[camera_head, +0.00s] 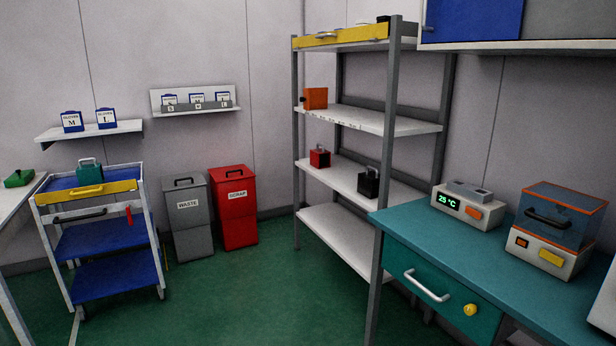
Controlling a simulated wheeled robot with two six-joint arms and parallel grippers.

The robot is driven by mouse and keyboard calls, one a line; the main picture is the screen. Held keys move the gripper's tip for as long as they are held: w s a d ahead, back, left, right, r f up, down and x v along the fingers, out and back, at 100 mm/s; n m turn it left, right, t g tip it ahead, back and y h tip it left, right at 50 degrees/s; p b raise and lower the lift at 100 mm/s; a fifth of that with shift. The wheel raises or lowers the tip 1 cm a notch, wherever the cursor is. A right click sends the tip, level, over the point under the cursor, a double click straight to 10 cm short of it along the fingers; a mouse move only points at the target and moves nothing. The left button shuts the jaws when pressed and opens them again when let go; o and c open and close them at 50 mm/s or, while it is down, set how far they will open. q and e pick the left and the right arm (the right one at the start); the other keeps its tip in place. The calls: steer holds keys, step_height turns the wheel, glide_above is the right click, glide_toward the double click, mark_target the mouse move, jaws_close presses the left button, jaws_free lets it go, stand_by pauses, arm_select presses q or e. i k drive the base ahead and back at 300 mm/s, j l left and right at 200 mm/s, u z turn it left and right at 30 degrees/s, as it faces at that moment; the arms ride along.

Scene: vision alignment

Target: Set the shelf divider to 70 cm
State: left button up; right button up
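An orange block (316,97), which looks like the shelf divider, stands upright near the left end of the second shelf from the top (370,121) of the grey rack. A small dark knob shows at its left side. Small dark marks run along the shelf's front edge, too small to read, so I cannot tell the divider's setting. The shelf to the right of the block is empty. Neither of my grippers shows in this view.
The rack's lower shelf (345,182) holds a red box (319,156) and a black box (368,182). A teal bench (420,235) with devices stands in front at the right. A blue cart (105,240) and two bins stand left. Green floor lies open in the middle.

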mark_target(314, 98)
steer(key=i+j+u, duration=0.25)
steer(key=i, duration=0.65)
steer(key=i+u, duration=0.25)
steer(key=i, duration=0.65)
steer(key=i+z, duration=0.15)
steer(key=i, duration=0.3)
steer(key=i+j+z, duration=0.15)
steer(key=i, duration=0.3)
steer(key=i+j+z, duration=0.1)
steer(key=i, duration=0.35)
steer(key=i+j+z, duration=0.15)
steer(key=i, duration=0.3)
